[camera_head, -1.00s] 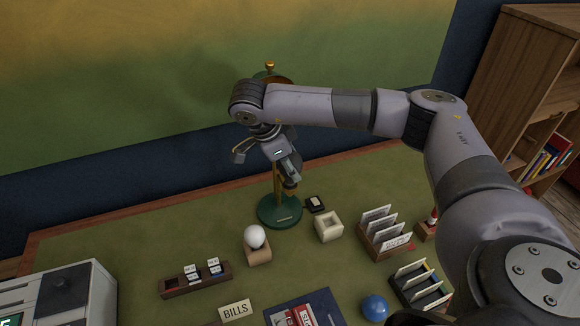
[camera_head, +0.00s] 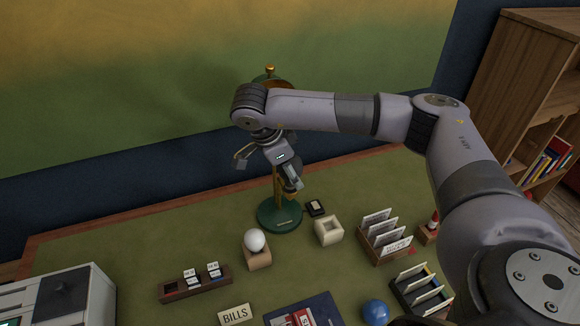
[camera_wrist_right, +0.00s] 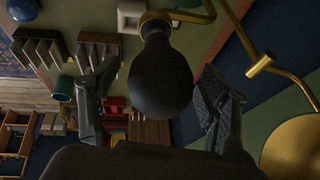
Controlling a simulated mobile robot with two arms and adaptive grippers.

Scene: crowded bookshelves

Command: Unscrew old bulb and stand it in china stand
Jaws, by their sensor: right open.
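A dark, rounded old bulb (camera_wrist_right: 160,80) hangs from the brass lamp arm (camera_wrist_right: 185,14) in the right wrist view. My right gripper (camera_head: 267,171) is open at the lamp, with one finger on either side of the bulb and gaps showing beside it. In the head view my arm and gripper hide the bulb and most of the lamp's upper part. The lamp's round green base (camera_head: 280,215) stands on the desk. A cream square stand with an empty hollow, which looks like the china stand (camera_head: 328,230), is right of the base. My left gripper is out of view.
A white bulb (camera_head: 254,240) stands in a wooden holder (camera_head: 258,259) in front of the lamp. Card racks (camera_head: 384,240), a small black item (camera_head: 315,208) and a blue ball (camera_head: 375,311) are to the right.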

